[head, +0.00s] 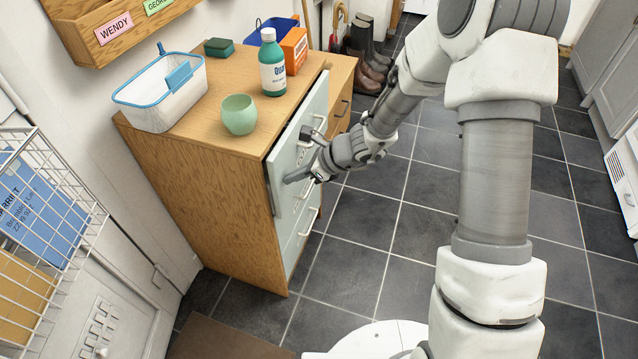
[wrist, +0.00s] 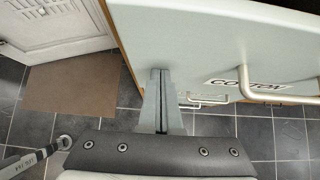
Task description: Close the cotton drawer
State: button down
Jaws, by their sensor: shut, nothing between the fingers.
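The cotton drawer (head: 283,160) is the top drawer of the wooden cabinet, with a pale grey-green front. Its front stands slightly proud of the cabinet in the head view. In the wrist view, the drawer front (wrist: 205,42) fills the upper right, with its COTTON label and a metal bar handle (wrist: 245,82). My gripper (head: 288,179) is shut and empty, in front of the left part of the drawer front. Its fingertips (wrist: 160,73) are left of the label and handle in the wrist view. They are at or very close to the front; I cannot tell whether they touch it.
The wooden cabinet (head: 190,185) has lower drawers (head: 299,240) with handles. A bottle (head: 272,62), green cup (head: 239,115) and white basket (head: 165,95) stand on top. A wire rack (head: 45,215) is at left. Tiled floor (head: 365,215) lies clear before the cabinet.

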aim_at(283, 172)
jog(key=shift+w+a, duration=0.2)
jog(key=shift+a, duration=0.4)
jog(key=shift+w+a, duration=0.2)
jog(key=shift+a, duration=0.55)
jog(key=shift+a+r, duration=0.1)
jog(key=shift+a, duration=0.05)
